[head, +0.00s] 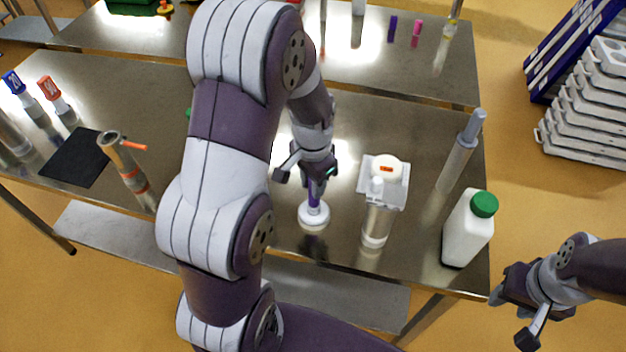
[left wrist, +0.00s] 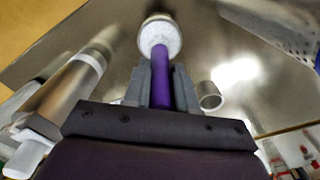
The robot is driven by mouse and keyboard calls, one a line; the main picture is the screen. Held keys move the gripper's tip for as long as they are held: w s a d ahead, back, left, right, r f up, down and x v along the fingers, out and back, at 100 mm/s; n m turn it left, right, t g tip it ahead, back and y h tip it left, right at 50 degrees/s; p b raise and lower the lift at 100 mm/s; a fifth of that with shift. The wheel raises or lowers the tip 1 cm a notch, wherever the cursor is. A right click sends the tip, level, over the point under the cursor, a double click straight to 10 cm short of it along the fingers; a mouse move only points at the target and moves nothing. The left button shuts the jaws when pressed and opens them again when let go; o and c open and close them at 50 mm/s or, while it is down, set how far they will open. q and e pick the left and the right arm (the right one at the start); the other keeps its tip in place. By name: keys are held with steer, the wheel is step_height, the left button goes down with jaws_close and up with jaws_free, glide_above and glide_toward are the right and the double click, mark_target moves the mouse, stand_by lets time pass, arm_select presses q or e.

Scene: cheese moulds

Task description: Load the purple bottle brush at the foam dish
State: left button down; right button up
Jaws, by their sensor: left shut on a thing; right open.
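My left gripper (head: 314,176) is shut on the purple bottle brush (head: 314,192), held roughly upright above the steel table. In the left wrist view the purple brush (left wrist: 161,88) runs between the two fingers. A round white piece, which looks like the foam dish (head: 313,216), is at the brush's lower end; it shows pale and speckled in the left wrist view (left wrist: 160,38). Whether the brush touches or presses into it I cannot tell. My right gripper (head: 513,318) is open and empty, off the table's front right corner.
A white bottle with a green cap (head: 467,228) and a grey-topped tube (head: 460,150) stand farther right. A black mat (head: 74,158) and a metal cylinder (head: 124,165) are at left. My left arm hides mid-table.

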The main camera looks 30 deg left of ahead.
arm_select(q)
steer(key=shift+f, duration=0.1)
stand_by(0.3)
step_height(320, 180, up, 7)
steer(key=p, duration=0.7)
